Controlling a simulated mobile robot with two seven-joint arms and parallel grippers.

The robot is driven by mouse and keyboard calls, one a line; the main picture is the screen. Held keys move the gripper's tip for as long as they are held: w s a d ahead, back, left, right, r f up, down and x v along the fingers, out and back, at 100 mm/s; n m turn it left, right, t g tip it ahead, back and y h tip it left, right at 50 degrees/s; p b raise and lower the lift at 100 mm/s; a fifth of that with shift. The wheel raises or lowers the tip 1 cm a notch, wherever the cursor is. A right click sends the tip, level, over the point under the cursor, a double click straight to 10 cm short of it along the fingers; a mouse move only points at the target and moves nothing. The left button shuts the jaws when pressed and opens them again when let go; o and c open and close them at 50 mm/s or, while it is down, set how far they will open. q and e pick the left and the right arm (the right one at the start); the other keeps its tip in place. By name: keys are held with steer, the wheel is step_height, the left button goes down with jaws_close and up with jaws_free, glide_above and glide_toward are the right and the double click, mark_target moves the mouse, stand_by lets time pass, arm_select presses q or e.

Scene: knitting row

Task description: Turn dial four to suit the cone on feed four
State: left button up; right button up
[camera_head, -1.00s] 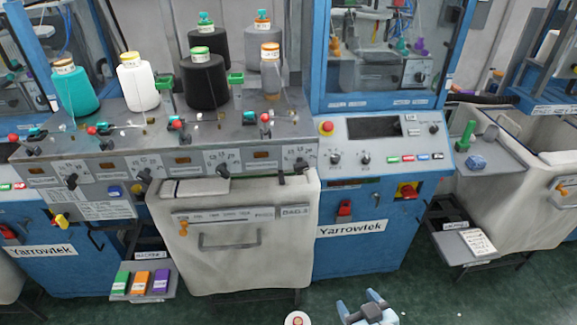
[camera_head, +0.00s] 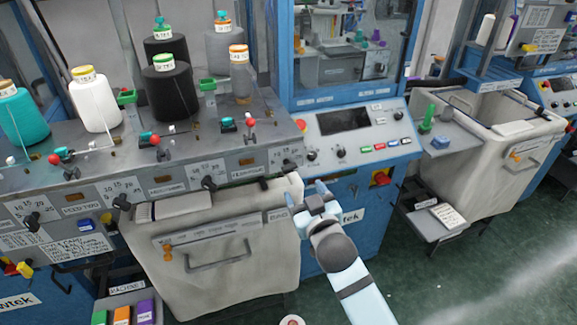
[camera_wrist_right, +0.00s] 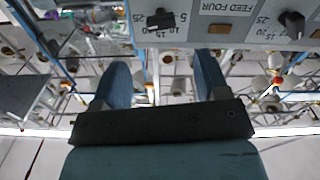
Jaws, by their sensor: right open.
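Dial four (camera_head: 289,165) is the small black knob at the right end of the grey front panel. In the right wrist view, which looks inverted, dial four (camera_wrist_right: 160,18) sits beside the FEED FOUR label (camera_wrist_right: 220,8); I cannot read its setting for sure. The cone on feed four (camera_head: 239,82) is grey with an orange top; its tag is too small to read. My right gripper (camera_head: 306,194) is open and empty, below dial four and apart from it. It also shows in the right wrist view (camera_wrist_right: 160,70). My left gripper is out of view.
Dial three (camera_head: 209,183) is left along the panel. A blue control box (camera_head: 355,138) with knobs and buttons stands right of dial four. Teal, white and black cones stand on the machine top. Green floor is open at right.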

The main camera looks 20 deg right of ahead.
mark_target(291, 170)
steer(key=w, duration=0.3)
steer(key=w+p, duration=0.1)
steer(key=w, duration=0.6)
steer(key=shift+w+a, duration=0.2)
steer(key=shift+a, duration=0.05)
steer(key=c, duration=0.9)
